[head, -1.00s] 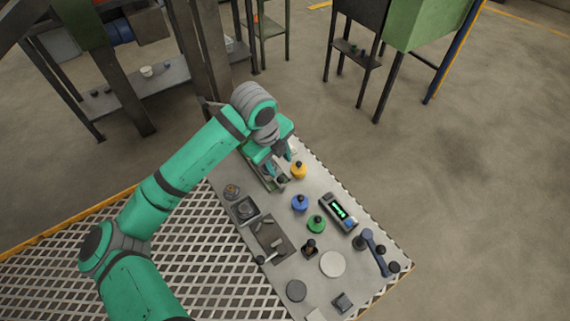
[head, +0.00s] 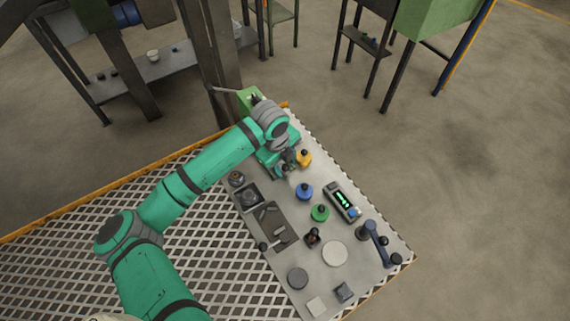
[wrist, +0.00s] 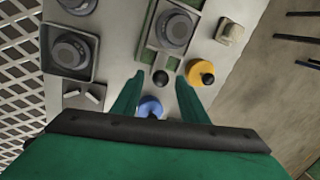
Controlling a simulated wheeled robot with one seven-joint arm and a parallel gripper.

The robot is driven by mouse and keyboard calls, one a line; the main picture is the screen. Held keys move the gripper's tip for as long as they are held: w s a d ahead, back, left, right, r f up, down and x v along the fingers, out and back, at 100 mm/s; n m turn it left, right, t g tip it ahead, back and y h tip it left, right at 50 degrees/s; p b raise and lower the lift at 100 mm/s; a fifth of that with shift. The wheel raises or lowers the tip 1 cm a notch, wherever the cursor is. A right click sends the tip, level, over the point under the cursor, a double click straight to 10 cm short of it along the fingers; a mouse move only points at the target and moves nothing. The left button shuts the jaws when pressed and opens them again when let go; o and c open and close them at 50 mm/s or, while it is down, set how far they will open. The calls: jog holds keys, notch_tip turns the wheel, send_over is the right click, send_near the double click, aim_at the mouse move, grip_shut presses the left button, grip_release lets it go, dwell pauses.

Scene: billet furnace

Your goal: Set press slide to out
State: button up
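What I take to be the press slide is the green-edged grey unit with a round dark part (wrist: 175,28) at the top middle of the wrist view. A black ball knob (wrist: 163,76) is at its near end. My gripper (wrist: 161,79) is open, and the knob appears between its two green fingertips. I cannot tell whether the fingers touch it. In the head view my gripper (head: 284,170) is low over the far part of the bench, and my arm mostly hides the slide there.
The yellow knob (wrist: 205,75) is close to the right fingertip. A square-framed dial (wrist: 70,50) lies left. Open floor lies right of the bench.

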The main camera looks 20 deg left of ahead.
grip_shut()
jog(key=shift+s+d+f, duration=0.1)
jog(key=shift+d, duration=0.3)
jog(key=shift+s+d, duration=0.9)
jog(key=shift+d, duration=0.15)
grip_release()
jog(key=shift+s, duration=0.1)
notch_tip(320, 180, up, 11)
jog(key=s+a, duration=0.1)
jog(key=shift+s+f, duration=0.15)
jog(key=shift+s, duration=0.25)
